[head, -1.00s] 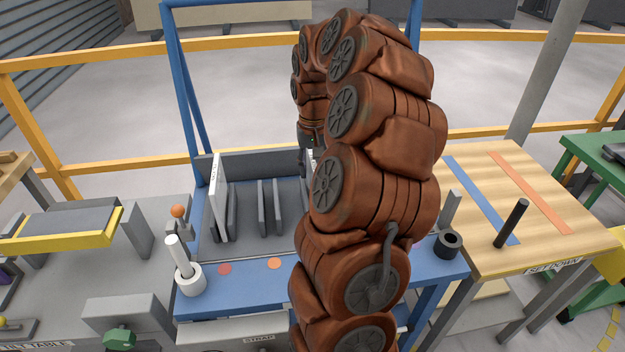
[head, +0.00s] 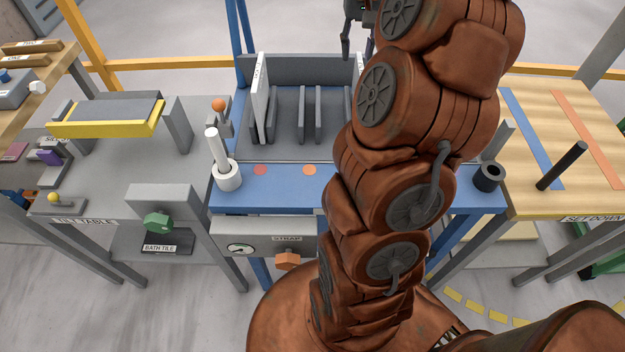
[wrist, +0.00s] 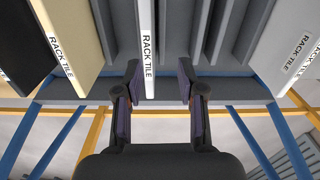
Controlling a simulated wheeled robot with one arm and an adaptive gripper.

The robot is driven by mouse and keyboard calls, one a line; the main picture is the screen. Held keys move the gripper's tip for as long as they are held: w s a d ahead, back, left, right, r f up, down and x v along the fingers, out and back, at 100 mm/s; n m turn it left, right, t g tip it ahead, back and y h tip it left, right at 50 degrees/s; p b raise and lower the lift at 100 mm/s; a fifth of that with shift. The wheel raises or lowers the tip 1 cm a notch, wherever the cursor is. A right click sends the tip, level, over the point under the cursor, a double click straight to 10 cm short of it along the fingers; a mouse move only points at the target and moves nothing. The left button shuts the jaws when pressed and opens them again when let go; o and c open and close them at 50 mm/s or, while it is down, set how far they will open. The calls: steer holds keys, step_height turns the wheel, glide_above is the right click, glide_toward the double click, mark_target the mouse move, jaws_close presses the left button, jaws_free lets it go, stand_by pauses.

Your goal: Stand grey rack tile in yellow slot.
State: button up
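My gripper (wrist: 158,75) is open, with a finger on either side of a pale tile (wrist: 147,45) labelled RACK TILE, nearer its left finger in the wrist view. No grip on it shows. At the right of that view stands a greyer tile (wrist: 282,45), also labelled RACK TILE; its exact colour is hard to judge. In the head view, my gripper (head: 357,40) hangs at the rack's back right, partly hidden by my arm. A pale tile (head: 261,98) stands upright at the rack's left.
The wrist view also shows a cream tile (wrist: 72,35) and a black tile (wrist: 22,45). Grey dividers (head: 303,115) stand in the rack. A white post (head: 215,150) and an orange-topped lever (head: 219,106) stand at its left. A wooden set-down table (head: 535,110) is at right.

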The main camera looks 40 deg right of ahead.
steer(key=s+a+f+n, duration=0.1)
steer(key=s+a+n, duration=0.2)
steer(key=a, duration=0.8)
steer(key=s+a+n, duration=0.2)
steer(key=s+a, duration=0.1)
steer(key=a, duration=0.8)
steer(key=s+a+f+n+g, duration=0.1)
steer(key=s+a+f, duration=0.2)
steer(key=s+a, duration=0.2)
steer(key=s+a+f+n, duration=0.1)
steer(key=s+a+f, duration=0.3)
steer(key=s, duration=0.6)
steer(key=shift+a+f+n+g, duration=0.2)
steer(key=shift+a+n+g, duration=0.1)
steer(key=shift+a+g, duration=0.1)
steer(key=shift+r, duration=0.1)
step_height(320, 180, up, 4)
steer(key=p, duration=0.4)
